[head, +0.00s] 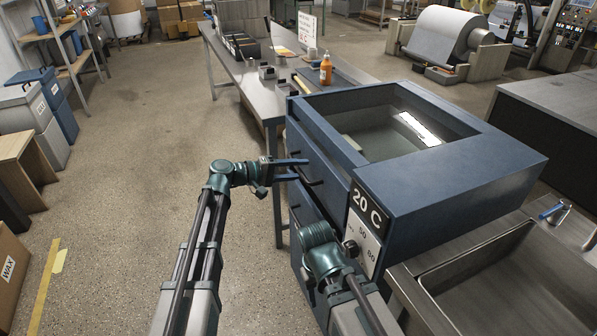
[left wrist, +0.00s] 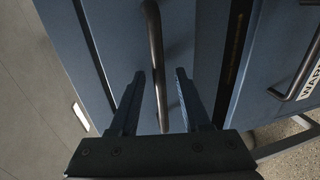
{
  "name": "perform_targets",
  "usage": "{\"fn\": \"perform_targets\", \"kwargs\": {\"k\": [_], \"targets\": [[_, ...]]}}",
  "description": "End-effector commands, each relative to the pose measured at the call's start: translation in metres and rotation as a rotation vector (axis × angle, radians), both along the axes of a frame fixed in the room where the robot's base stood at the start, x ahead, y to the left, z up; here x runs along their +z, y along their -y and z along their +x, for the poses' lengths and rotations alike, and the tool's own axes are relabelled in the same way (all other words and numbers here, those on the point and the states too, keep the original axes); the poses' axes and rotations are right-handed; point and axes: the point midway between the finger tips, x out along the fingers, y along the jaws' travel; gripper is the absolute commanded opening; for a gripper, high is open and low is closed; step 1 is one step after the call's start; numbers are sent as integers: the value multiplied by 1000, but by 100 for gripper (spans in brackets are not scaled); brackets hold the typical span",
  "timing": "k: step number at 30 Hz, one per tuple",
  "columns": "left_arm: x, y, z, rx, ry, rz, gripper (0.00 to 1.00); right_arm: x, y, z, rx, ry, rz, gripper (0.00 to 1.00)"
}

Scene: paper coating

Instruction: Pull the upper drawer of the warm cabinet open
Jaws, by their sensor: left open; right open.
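The blue warm cabinet (head: 470,175) stands right of centre in the head view, with its upper drawer (head: 318,150) on its left face. The upper drawer looks closed. Its dark bar handle (head: 312,181) is partly hidden by my left gripper (head: 292,170). In the left wrist view the handle (left wrist: 153,40) runs between the two spread fingers of that gripper (left wrist: 158,76), with gaps showing on both sides. My right gripper (head: 326,284) is low beside the cabinet's front, empty as far as I see; its fingers are hard to make out.
A long metal table (head: 240,72) with an orange bottle (head: 326,70) stands behind the cabinet. A metal sink (head: 510,285) adjoins it on the right. Another blue panel with a handle and a label (left wrist: 312,80) shows in the wrist view.

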Motion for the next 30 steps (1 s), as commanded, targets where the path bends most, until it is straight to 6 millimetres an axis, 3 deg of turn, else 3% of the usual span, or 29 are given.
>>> {"fn": "perform_targets", "kwargs": {"k": [10, 18, 30], "targets": [[0, 3, 1, 0, 0, 0, 47, 0, 0, 0, 0, 0, 0, 50], [-1, 2, 1, 0, 0, 0, 0, 0, 0, 0, 0, 0, 0, 50], [-1, 2, 1, 0, 0, 1, 0, -1, 0, 0, 0, 0, 0, 50]]}}
